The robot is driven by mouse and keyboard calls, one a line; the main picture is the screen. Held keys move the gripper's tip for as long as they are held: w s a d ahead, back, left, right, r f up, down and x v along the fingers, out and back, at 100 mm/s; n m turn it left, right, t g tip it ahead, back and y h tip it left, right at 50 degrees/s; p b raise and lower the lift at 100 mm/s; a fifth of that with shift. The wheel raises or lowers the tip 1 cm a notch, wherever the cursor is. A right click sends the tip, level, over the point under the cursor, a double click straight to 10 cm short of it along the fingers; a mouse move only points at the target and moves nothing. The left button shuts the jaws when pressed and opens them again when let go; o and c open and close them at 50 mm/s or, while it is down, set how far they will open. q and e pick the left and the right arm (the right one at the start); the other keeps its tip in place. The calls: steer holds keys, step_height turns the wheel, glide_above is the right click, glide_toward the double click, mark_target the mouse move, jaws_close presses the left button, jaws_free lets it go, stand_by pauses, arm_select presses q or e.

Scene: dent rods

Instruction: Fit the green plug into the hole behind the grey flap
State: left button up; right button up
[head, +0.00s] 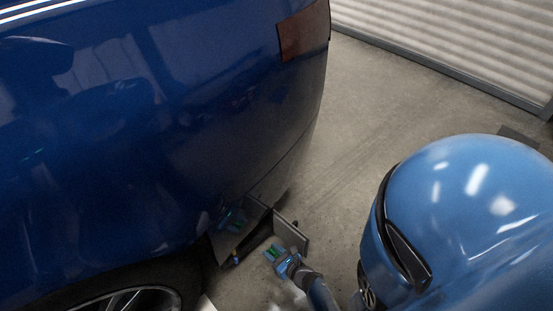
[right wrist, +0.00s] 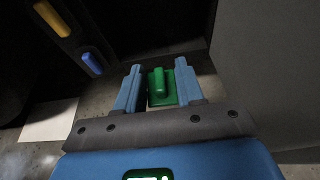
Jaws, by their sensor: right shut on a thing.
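The green plug (right wrist: 160,86) is between the two blue fingers of my right gripper (right wrist: 157,88) in the right wrist view, a block with a raised rounded bar. In the head view the right gripper (head: 277,259) is low, beside the car's rear lower corner, shut on the plug. The grey flap (head: 291,233) stands out from the car, just beyond the gripper. A grey panel (right wrist: 270,65) fills the right of the wrist view and looks like the flap. I cannot make out the hole; the area ahead is dark. My left gripper is not in view.
The blue car (head: 170,120) fills the left, with its wheel (head: 125,300) below. A dark bar (right wrist: 72,32) with yellow and blue parts lies left of the fingers in the wrist view. Concrete floor (head: 365,110) is clear behind the car, up to a ribbed wall (head: 450,45).

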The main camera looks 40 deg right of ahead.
steer(key=b, duration=0.3)
glide_toward(251, 237)
steer(key=shift+w+r, duration=0.7)
steer(key=shift+r, duration=0.3)
steer(key=shift+w+a+f+b, duration=0.15)
steer(key=shift+w+b, duration=0.5)
steer(key=shift+w, duration=0.75)
steer(key=shift+w+a+f+b, duration=0.1)
steer(key=shift+w+b, duration=0.55)
steer(key=shift+w, duration=0.75)
steer(key=shift+w+a+f+b, duration=0.15)
steer(key=shift+w+b, duration=0.5)
steer(key=shift+w, duration=0.75)
steer(key=shift+r, duration=0.15)
steer(key=shift+s, duration=0.1)
steer(key=shift+s+f+b, duration=0.1)
steer(key=shift+f+b, duration=0.85)
steer(key=shift+b, duration=0.3)
